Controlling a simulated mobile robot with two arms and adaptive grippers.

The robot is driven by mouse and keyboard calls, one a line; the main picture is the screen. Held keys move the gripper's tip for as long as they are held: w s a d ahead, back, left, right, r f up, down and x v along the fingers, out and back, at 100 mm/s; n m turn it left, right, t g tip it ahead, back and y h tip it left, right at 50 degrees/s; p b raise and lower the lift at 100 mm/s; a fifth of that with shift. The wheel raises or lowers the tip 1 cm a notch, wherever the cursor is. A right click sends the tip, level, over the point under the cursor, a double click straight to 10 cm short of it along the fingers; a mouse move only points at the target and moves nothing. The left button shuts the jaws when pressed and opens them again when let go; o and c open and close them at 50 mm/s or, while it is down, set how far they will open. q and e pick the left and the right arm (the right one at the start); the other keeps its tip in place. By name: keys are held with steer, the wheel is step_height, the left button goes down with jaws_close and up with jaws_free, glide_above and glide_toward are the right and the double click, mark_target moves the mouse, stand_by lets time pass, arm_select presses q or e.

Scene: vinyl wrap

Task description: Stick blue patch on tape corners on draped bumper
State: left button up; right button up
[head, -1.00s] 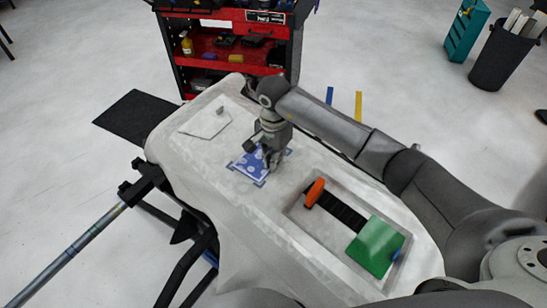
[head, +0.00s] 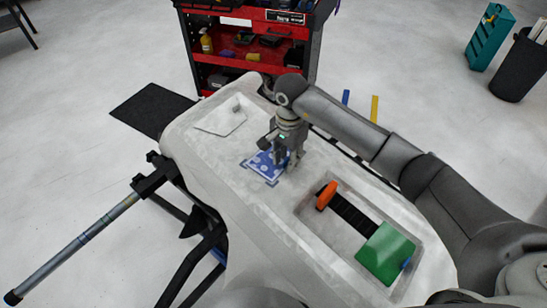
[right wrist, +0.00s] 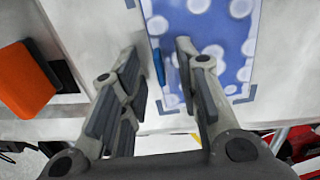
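The blue patch with pale spots (head: 262,164) lies flat on the pale draped bumper (head: 230,185), among dark tape corners (head: 272,183). My right gripper (head: 286,163) is over the patch's right side, pointing down. In the right wrist view the gripper (right wrist: 158,62) has its fingers apart with nothing clamped between them. One finger overlaps the patch (right wrist: 220,40); the other is beside it over the drape. A small blue strip (right wrist: 159,67) shows between the fingers at the patch edge. A tape corner (right wrist: 242,97) shows at the patch's near right. My left gripper is out of view.
A recessed tray (head: 312,228) at the bumper's right holds an orange tool (head: 327,195), a black strip (head: 352,213) and a green block (head: 385,252). A pale sheet (head: 222,118) lies at the far left. A red tool cart (head: 250,45) stands behind.

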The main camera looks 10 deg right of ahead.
step_height(320, 180, up, 11)
steer(key=shift+r, duration=0.15)
stand_by(0.8)
